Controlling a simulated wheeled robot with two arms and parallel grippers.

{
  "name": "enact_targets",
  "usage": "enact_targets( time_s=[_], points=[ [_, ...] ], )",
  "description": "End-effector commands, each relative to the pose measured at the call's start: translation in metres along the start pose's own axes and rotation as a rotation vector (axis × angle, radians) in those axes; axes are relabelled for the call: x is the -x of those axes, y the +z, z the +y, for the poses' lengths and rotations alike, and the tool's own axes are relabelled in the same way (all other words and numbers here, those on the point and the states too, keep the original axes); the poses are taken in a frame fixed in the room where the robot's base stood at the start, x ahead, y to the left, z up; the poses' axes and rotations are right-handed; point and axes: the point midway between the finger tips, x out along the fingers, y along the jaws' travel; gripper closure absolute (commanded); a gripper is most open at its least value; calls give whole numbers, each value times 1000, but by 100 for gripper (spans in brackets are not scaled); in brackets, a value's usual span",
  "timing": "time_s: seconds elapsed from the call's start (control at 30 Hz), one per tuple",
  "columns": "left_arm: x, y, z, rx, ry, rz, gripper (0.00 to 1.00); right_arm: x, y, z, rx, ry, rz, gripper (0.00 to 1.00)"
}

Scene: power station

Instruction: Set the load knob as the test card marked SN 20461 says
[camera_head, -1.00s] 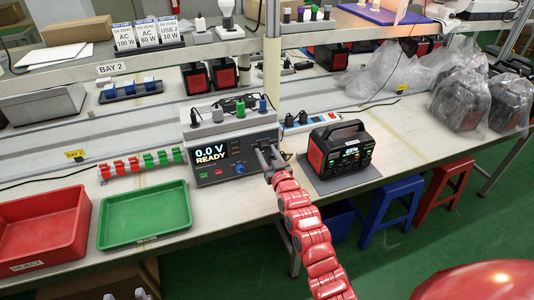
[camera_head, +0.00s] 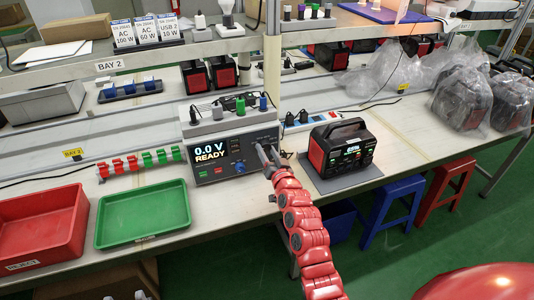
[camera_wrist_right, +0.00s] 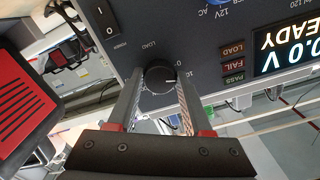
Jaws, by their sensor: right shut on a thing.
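The grey tester (camera_head: 232,157) stands on the bench, its screen reading 0.0 V READY. Its black load knob (camera_wrist_right: 160,77) has a white mark pointing right in the wrist view, near small scale numbers that I cannot match to it surely. My right gripper (camera_head: 266,152) is at the panel's right side; the wrist view shows its fingers (camera_wrist_right: 160,95) shut on the knob, one on each side. Three test cards stand on the shelf: AC 100 W (camera_head: 122,34), AC 60 W (camera_head: 146,31) and USB 2 10 W (camera_head: 168,28). Their serial numbers are too small to read surely. My left gripper is out of view.
A black and red power station (camera_head: 341,150) sits on a grey mat right of the tester. A green tray (camera_head: 145,215) and red bin (camera_head: 40,225) are at the left. Red and green clips (camera_head: 140,161) line up beside the tester. Plugs stand on top of it.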

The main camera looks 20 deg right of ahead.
Motion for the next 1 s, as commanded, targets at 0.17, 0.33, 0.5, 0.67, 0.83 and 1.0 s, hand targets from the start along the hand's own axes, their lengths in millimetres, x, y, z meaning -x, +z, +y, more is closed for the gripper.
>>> enact_targets(
  time_s=[0.17, 0.33, 0.5, 0.67, 0.83, 1.0],
  points=[
    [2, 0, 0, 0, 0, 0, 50, 0, 0, 1, -116, 2, 0, 100],
    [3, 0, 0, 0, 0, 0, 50, 0, 0, 1, -194, 2, -1, 100],
    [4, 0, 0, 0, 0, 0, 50, 0, 0, 0, -238, 1, -1, 100],
    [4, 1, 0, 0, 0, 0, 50, 0, 0, 0, -252, 1, -1, 100],
    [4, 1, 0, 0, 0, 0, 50, 0, 0, 0, -253, 1, -1, 100],
    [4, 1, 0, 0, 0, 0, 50, 0, 0, 0, -253, 1, -1, 48]
  ],
)
